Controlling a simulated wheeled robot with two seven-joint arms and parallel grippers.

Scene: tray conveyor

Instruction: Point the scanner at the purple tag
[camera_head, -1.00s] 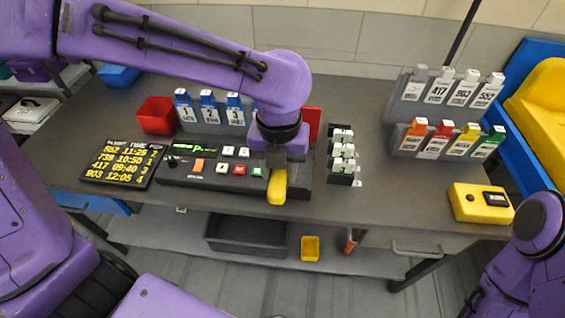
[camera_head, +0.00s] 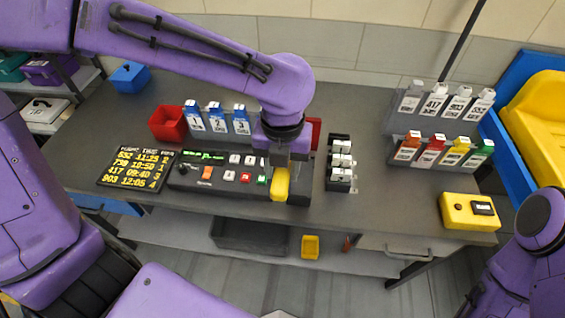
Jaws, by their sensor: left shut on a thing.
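My left gripper (camera_head: 284,160) comes in from the upper left and is shut on a yellow-ended scanner (camera_head: 280,184), which points down over the right part of the dark button console (camera_head: 215,180). Whether the scanner touches the console, I cannot tell. I make out no purple tag. The tags in view are blue ones numbered 1, 2 and 3 (camera_head: 217,119), white-topped ones (camera_head: 446,101) and orange, red, yellow and green ones (camera_head: 443,149) on the right rack. My right arm shows at the lower right, with its gripper out of view.
A flight-times board (camera_head: 137,171) and a red bin (camera_head: 168,123) are on the left of the table. A small holder of white pieces (camera_head: 341,165) stands right of the console. The centre-right tabletop is clear.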

